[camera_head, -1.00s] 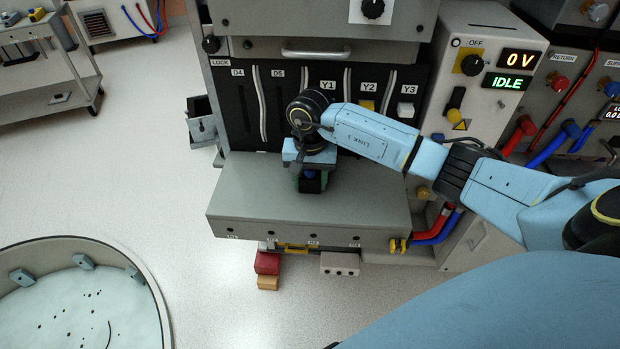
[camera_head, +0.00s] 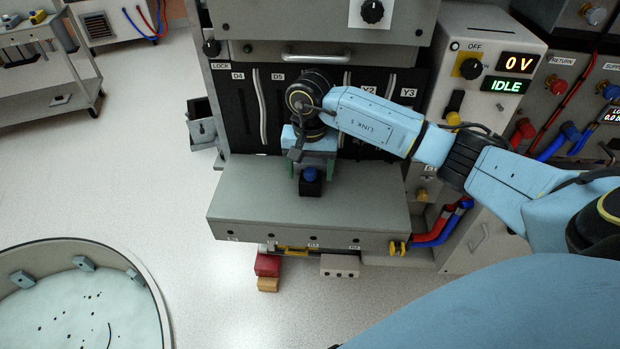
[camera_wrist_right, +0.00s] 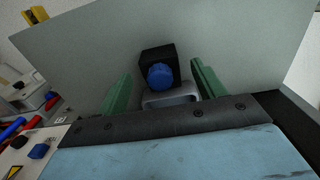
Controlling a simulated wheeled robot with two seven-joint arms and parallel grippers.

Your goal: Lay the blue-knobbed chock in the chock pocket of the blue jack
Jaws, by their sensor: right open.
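The blue-knobbed chock (camera_head: 311,188), a small black block with a round blue knob, rests on the grey shelf of the machine. It also shows in the right wrist view (camera_wrist_right: 159,58), just beyond the fingertips. My right gripper (camera_head: 311,172) is open, with green fingers spread to either side, behind the chock in the head view. The fingers (camera_wrist_right: 161,88) appear clear of the block in the wrist view. I cannot make out the blue jack or its chock pocket. My left gripper is not in view.
The grey shelf (camera_head: 250,205) is bare around the chock. Behind it stands a black slotted panel (camera_head: 262,100) with a drawer above. A control box (camera_head: 490,75) reads 0 V and IDLE. Red and orange blocks (camera_head: 267,265) sit below the shelf. A round tub (camera_head: 85,300) stands lower left.

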